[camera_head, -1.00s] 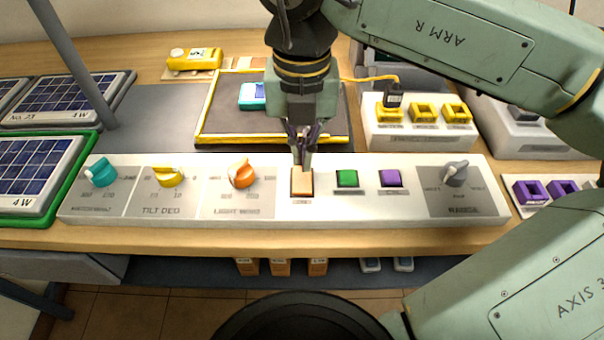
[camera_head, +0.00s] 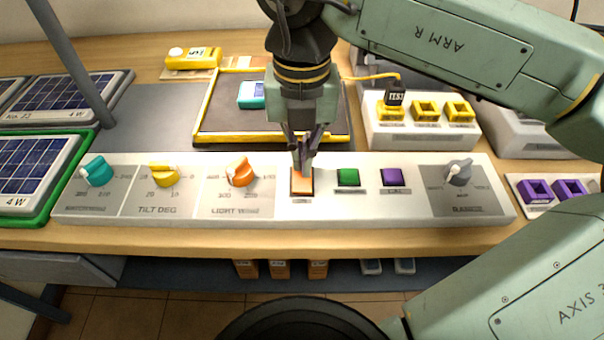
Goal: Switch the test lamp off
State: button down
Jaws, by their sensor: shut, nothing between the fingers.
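A white control panel (camera_head: 325,210) runs along the front of the bench. An orange rocker switch (camera_head: 302,184) in a dark frame sits near its middle, with a small label below that I cannot read clearly. My gripper (camera_head: 303,166) is shut and empty, pointing down at the switch. Its fingertips cover the upper part of the switch and appear to touch it or hover just above; I cannot tell which. I cannot pick out a lit test lamp for sure.
A green button (camera_head: 348,177) and a purple button (camera_head: 392,177) are close on the right. Orange (camera_head: 240,172), yellow (camera_head: 164,174) and teal (camera_head: 97,171) knobs are on the left, a grey range knob (camera_head: 459,173) at right. A yellow-edged tray (camera_head: 215,125) lies behind.

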jog(key=shift+f+b, duration=0.3)
jog(key=shift+f, duration=0.05)
jog(key=shift+r, duration=0.1)
jog(key=shift+r+p, duration=2.2)
jog(key=shift+r, duration=1.25)
jog(key=shift+f, duration=0.1)
